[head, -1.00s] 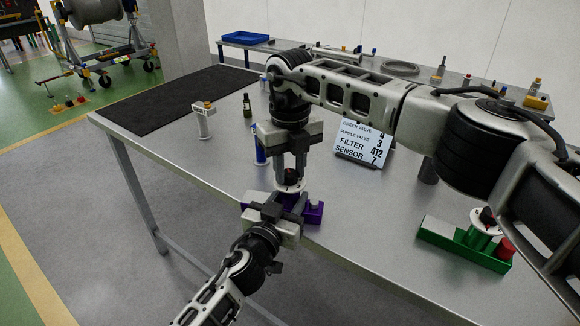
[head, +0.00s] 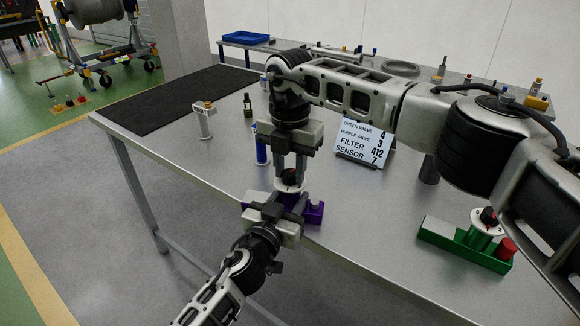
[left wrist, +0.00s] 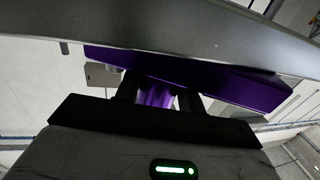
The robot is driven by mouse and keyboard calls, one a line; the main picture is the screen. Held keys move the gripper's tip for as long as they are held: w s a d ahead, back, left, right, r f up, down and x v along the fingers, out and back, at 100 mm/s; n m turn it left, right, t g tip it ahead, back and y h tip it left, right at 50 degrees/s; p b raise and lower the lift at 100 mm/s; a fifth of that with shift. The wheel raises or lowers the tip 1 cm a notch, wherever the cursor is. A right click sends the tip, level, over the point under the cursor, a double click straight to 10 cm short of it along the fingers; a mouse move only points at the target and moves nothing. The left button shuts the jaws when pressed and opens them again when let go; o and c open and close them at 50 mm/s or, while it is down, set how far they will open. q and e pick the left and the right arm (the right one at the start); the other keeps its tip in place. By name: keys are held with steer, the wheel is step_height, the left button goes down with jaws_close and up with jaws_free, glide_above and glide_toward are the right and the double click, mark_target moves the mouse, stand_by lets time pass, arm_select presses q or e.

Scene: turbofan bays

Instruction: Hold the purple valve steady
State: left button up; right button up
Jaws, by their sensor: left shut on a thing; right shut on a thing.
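The purple valve (head: 314,211) sits at the near edge of the grey table, partly hidden behind my grippers. Its purple base and body also show in the left wrist view (left wrist: 225,80). My left gripper (head: 281,206) comes from the lower left and is shut on the valve's purple body, between its fingers in the left wrist view. My right gripper (head: 290,172) points down from above and is shut on the dial and knob at the top of the valve. The exact finger contact there is partly hidden.
A green valve (head: 468,240) with a red knob stands at the right. A sign (head: 363,142) lists numbers. A white fixture (head: 203,118), a blue cylinder (head: 261,150) and a dark bottle (head: 247,105) stand behind. A black mat (head: 178,97) lies at the left.

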mark_target(290, 173)
steer(key=m, duration=0.6)
steer(key=shift+w+m, duration=0.1)
steer(key=shift+m, duration=0.3)
stand_by(0.4)
steer(key=o, duration=1)
step_height(290, 173, up, 12)
steer(key=shift+r, duration=0.1)
arm_select(q)
steer(key=o, duration=1.3)
steer(key=shift+s, duration=0.15)
